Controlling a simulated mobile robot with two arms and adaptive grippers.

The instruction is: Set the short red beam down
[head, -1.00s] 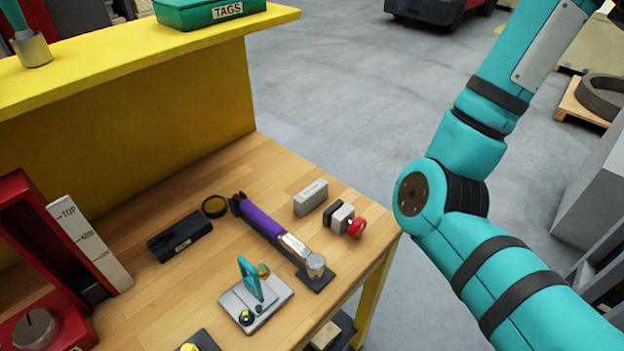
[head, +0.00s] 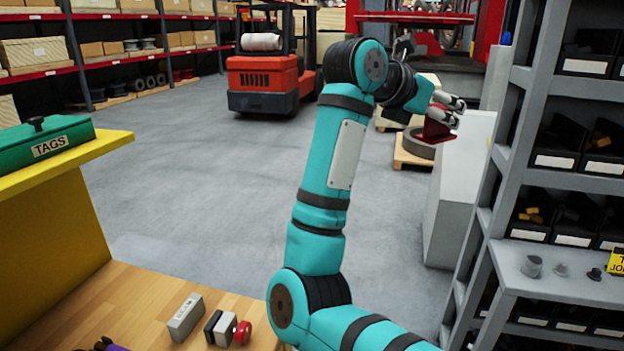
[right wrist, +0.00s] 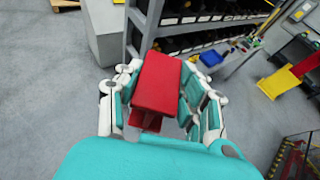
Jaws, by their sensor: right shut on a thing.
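The short red beam (right wrist: 158,82) is between the fingers of my right gripper (right wrist: 160,95) in the right wrist view. The gripper is shut on it. In the head view my right gripper (head: 450,109) is stretched out at the upper right. The red beam (head: 437,133) shows small and partly covered below its fingers. The beam is held in the air, clear of the wooden bench. My left gripper is not in view.
A grey shelf rack (head: 505,178) with black bins stands at the right. A pale grey block (head: 452,205) stands beside it, near my gripper in the picture. The wooden bench (head: 145,308) holds small parts at lower left. Open floor (head: 205,180) lies between bench and red forklift (head: 262,82).

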